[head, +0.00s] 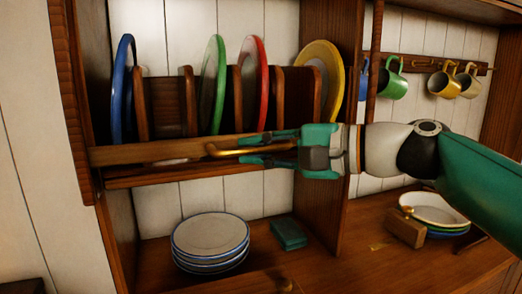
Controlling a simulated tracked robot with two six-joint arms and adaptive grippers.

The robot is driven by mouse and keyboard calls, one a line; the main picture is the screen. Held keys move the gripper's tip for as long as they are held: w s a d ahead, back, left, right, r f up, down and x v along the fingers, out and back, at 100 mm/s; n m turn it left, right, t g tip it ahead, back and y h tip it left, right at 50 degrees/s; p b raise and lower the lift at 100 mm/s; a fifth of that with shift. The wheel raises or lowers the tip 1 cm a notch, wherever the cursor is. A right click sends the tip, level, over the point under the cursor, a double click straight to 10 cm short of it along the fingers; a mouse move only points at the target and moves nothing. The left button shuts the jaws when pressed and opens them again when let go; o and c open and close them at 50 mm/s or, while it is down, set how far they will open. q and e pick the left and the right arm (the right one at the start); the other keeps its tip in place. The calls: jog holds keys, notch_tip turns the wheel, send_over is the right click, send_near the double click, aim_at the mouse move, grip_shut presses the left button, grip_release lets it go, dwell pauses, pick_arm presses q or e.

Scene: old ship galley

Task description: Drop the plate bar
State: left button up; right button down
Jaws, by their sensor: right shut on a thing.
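The plate bar (140,154) is a flat wooden bar across the front of the plate rack, roughly level, with a brass handle (222,151) toward its right end. My right gripper (268,147) reaches in from the right and is shut on the handle; its fingers hide part of the bar. Behind the bar a blue plate (123,85), a green plate (213,82), a red plate (255,75) and a yellow plate (322,70) stand on edge between wooden dividers (170,105). My left gripper is not in view.
Below the rack, a stack of white blue-rimmed plates (210,235) and a dark green folded thing (288,234) sit on the counter. At right are a plate stack (435,208), a wooden block (404,228) and hanging mugs, including a green one (393,82). An upright panel (333,225) separates the bays.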

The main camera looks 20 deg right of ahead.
jog(key=shift+a+f+g, duration=0.15)
jog(key=shift+f+g, duration=0.15)
jog(key=shift+f, duration=0.2)
jog(key=c, duration=1.2)
grip_release()
jog(key=shift+r, duration=0.1)
jog(key=shift+r, duration=0.1)
jog(key=shift+s+d, duration=0.15)
jog(key=shift+d, duration=0.1)
jog(key=v, duration=1.1)
jog(key=shift+s+d, duration=0.15)
jog(key=shift+s, duration=0.1)
